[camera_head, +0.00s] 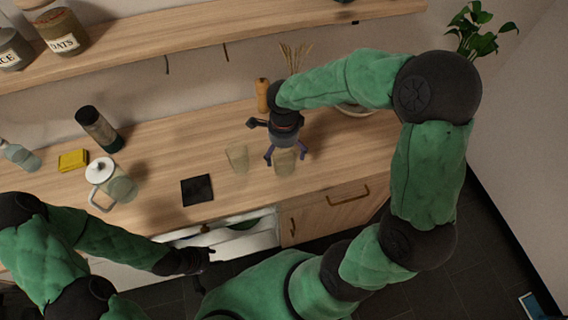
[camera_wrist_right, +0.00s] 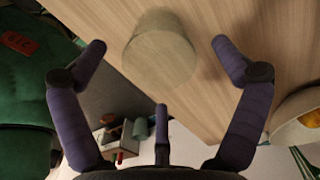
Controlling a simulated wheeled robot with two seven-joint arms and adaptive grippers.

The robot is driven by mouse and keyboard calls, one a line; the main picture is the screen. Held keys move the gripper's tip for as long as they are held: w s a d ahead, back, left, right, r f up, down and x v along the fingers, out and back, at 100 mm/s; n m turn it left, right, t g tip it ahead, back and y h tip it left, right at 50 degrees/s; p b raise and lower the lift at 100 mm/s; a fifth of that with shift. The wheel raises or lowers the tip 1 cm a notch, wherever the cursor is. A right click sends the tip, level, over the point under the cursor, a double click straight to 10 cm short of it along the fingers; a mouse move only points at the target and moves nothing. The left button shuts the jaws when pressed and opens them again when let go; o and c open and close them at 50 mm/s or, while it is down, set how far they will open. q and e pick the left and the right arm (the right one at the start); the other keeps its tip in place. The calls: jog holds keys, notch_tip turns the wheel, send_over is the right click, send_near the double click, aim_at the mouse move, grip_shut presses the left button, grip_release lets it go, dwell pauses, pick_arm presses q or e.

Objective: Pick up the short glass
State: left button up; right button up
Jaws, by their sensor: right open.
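One clear, slightly yellowish glass (camera_head: 284,163) stands upright on the wooden counter under my right gripper (camera_head: 286,155). A second, similar glass (camera_head: 237,158) stands a little to its left; I cannot tell for sure which of the two is shorter. My right gripper is open, with a finger on either side of the right-hand glass. In the right wrist view the glass (camera_wrist_right: 160,60) lies between the spread fingertips (camera_wrist_right: 158,46), with gaps on both sides. My left gripper (camera_head: 196,262) is low, in front of the counter; its jaws are too dark and small to read.
On the counter (camera_head: 335,160) are a black mat (camera_head: 197,190), a lidded glass jug (camera_head: 119,186), a yellow sponge (camera_head: 73,160), a dark bottle (camera_head: 98,129) and a wooden mill (camera_head: 262,96). A bowl (camera_head: 356,110) sits behind my right arm. An open drawer (camera_head: 262,238) juts out below.

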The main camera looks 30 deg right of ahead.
aim_at(284, 158)
notch_tip(284, 158, down, 5)
jog(key=shift+r+b, duration=0.2)
jog(key=shift+b, duration=0.45)
jog(key=shift+r, duration=0.1)
jog(key=c, duration=1.8)
jog(key=shift+r, duration=0.1)
